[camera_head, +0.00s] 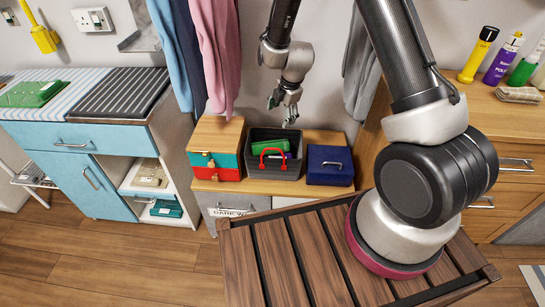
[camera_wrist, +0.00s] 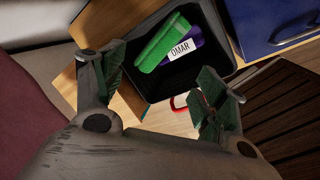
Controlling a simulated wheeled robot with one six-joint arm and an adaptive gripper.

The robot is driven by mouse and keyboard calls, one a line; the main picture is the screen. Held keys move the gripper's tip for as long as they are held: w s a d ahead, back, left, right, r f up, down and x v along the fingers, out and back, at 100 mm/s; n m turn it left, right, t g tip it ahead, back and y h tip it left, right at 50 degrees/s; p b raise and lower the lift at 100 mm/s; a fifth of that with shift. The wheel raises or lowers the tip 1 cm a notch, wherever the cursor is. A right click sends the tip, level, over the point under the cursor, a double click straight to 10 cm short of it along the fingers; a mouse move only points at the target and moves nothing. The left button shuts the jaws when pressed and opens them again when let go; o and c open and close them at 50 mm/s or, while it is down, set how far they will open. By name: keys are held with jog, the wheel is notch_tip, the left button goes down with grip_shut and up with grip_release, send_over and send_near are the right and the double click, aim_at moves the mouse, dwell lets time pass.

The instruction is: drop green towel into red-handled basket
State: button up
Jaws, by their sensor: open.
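The dark grey basket with a red handle (camera_head: 277,184) sits on a low wooden bench. It also shows in the wrist view (camera_wrist: 222,62). A green folded cloth, seemingly the green towel (camera_head: 268,145), lies inside it. In the wrist view the green cloth (camera_wrist: 160,46) lies beside a purple item (camera_wrist: 190,47) with a white label reading OMAR. My gripper (camera_head: 285,106) is open and empty above the basket, apart from the cloth. In the wrist view its fingers (camera_wrist: 160,68) are spread in front of the basket. A second green folded item (camera_head: 34,93) lies on the left counter.
A wooden-lidded box in teal and red (camera_head: 215,170) stands left of the basket, a navy box (camera_head: 329,166) right of it. A slatted wooden table (camera_head: 285,250) is in front. Clothes (camera_head: 213,50) hang behind. Several bottles (camera_head: 502,60) stand on the right cabinet.

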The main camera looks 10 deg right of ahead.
jog(key=v, duration=1.1)
jog(key=shift+r, duration=0.1)
jog(key=s+d+r+m+g, duration=0.2)
jog(key=s+d+m+g, duration=0.1)
jog(key=s+m, duration=0.75)
jog(key=s+d+r+m+t, duration=0.1)
jog(key=s+d+r+m, duration=0.2)
jog(key=s+r, duration=0.3)
jog(key=s+d+r+m+t, duration=0.2)
jog(key=s+d+r+m, duration=0.1)
jog(key=s+r+m, duration=0.2)
jog(key=s+d+r+m+t+h, duration=0.1)
jog(key=s+d+r+m, duration=0.3)
jog(key=s+r, duration=0.5)
jog(key=shift+r, duration=0.3)
